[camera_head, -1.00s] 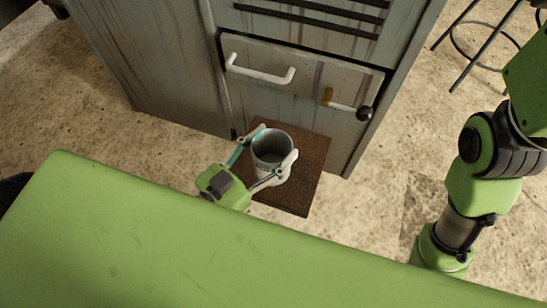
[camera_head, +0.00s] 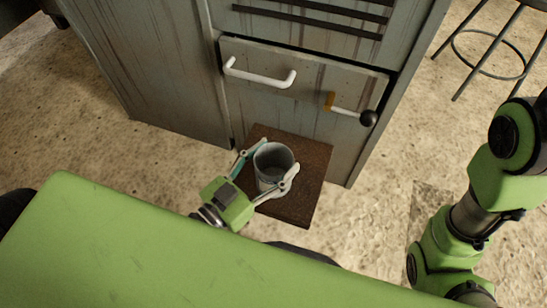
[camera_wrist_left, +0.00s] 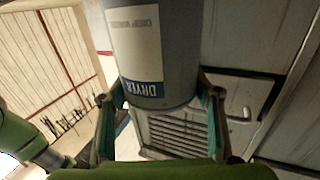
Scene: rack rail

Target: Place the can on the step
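The can (camera_head: 273,166) is a grey, open-topped cylinder, seen from above in the head view, in front of the brown step (camera_head: 312,170) or over it. I cannot tell whether its bottom touches the step. My left gripper (camera_head: 271,172) has a finger on each side of the can and appears closed on it. In the left wrist view the can (camera_wrist_left: 160,50) sits between both fingers, with a white and blue label reading "DRYER". My right arm shows at the right, but its gripper is out of the frame.
A worn grey cabinet (camera_head: 170,75) stands behind the step, with a white-handled drawer (camera_head: 300,95) above it. A stool (camera_head: 490,45) stands at the upper right. Bare floor (camera_head: 380,200) lies right of the step.

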